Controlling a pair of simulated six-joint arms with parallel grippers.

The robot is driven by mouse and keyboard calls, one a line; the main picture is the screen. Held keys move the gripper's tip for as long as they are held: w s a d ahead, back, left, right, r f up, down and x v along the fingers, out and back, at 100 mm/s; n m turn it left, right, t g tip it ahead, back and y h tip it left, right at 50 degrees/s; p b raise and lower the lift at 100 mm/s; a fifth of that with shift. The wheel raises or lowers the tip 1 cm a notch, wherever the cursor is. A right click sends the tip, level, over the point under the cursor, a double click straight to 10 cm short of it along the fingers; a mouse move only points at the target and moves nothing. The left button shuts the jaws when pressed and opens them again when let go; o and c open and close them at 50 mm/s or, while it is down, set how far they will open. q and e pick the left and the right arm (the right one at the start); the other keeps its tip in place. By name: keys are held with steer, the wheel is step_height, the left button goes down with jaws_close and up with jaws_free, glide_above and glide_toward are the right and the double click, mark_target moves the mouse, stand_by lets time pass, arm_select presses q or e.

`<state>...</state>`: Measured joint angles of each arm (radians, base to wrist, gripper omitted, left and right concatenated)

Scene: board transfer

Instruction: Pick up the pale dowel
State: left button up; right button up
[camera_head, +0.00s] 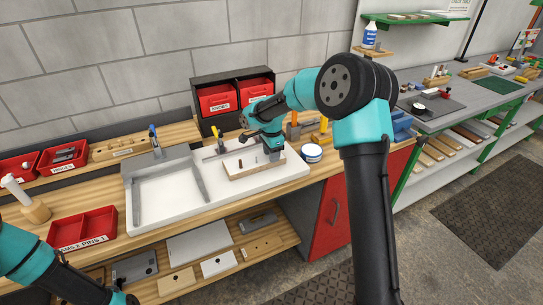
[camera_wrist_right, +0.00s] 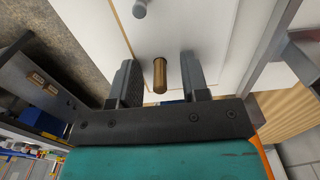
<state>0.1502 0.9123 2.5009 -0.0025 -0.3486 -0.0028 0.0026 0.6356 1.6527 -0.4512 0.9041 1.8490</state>
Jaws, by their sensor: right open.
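A tan-brown wooden dowel (camera_wrist_right: 160,75) stands between the two fingers of my right gripper (camera_wrist_right: 157,58) in the right wrist view, with a gap on each side. The right gripper is open. In the head view, the right gripper (camera_head: 272,152) is over the right part of a shallow wood-edged board (camera_head: 240,174) on the white worktop. A grey peg (camera_wrist_right: 139,9) stands beyond the fingers in the wrist view. A small dark peg (camera_head: 240,162) shows on the board. My left gripper (camera_head: 124,298) is at the lower left, too cut off to judge.
A grey-walled white tray (camera_head: 165,190) lies left of the board. A white-and-blue tub (camera_head: 312,153) stands close to the right. Red bins (camera_head: 217,99) are behind, and a red divided tray (camera_head: 82,229) is at the left front.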

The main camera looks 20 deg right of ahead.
jaws_close()
stand_by(0.4)
steer(key=shift+r, duration=0.15)
steer(key=shift+r, duration=1.55)
steer(key=shift+s+a+r, duration=0.15)
steer(key=shift+s, duration=0.1)
steer(key=s+a, duration=0.3)
steer(key=s, duration=0.4)
steer(key=s+a+r, duration=0.1)
steer(key=s+a, duration=0.3)
steer(key=s, duration=0.3)
steer(key=shift+r, duration=0.2)
